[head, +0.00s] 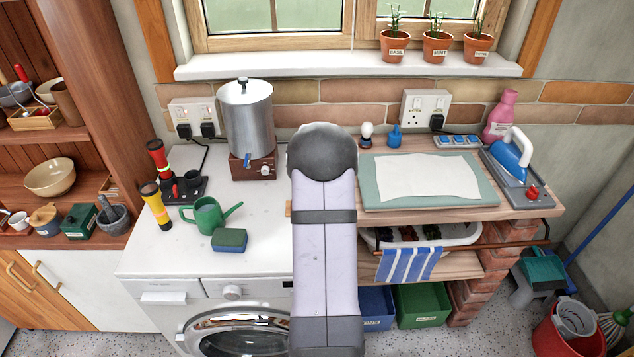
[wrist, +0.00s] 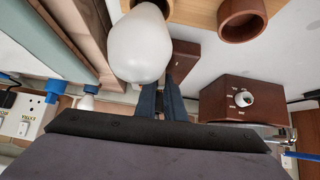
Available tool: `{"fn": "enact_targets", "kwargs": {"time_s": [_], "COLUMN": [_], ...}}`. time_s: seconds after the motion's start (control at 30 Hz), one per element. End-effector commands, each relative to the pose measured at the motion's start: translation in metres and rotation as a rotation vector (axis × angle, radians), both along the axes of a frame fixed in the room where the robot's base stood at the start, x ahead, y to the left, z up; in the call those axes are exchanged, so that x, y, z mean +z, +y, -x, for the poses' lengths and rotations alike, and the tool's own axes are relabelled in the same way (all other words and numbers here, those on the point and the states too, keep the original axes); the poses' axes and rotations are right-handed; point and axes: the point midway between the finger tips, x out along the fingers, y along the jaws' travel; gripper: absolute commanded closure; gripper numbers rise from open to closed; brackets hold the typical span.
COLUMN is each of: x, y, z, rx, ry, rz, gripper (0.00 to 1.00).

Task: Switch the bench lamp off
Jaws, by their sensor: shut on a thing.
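My gripper (wrist: 167,90) shows in the wrist view, its two dark fingers close together. It is shut on what looks like a dark brown block (wrist: 186,58), though the contact is partly hidden. A large white bulb (wrist: 138,48), apparently the bench lamp's, is close to the camera and covers part of the fingers. A pale wooden base (wrist: 197,9) with a round brown cup-like part (wrist: 242,22) lies at the top edge. In the head view my own arm hides the gripper and nearly all of the lamp. Whether the lamp is lit is unclear.
The urn (head: 248,115) stands left of my arm, its brown base (wrist: 236,105) near my gripper in the wrist view. A green watering can (head: 209,216) and a sponge (head: 230,240) lie left. A small white-globed lamp (head: 366,131) and pressing board (head: 385,205) are right.

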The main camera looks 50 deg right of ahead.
Motion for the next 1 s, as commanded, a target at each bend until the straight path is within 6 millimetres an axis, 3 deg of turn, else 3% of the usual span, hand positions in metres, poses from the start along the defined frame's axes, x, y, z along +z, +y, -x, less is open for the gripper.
{"fn": "enact_targets", "kwargs": {"time_s": [0.17, 1.0], "x": [0.000, -0.007], "y": [0.000, -0.001], "z": [-0.005, 0.015], "rx": [0.004, -0.015], "ry": [-0.025, -0.095], "rz": [0.002, -0.107], "gripper": [1.00, 1.00]}}
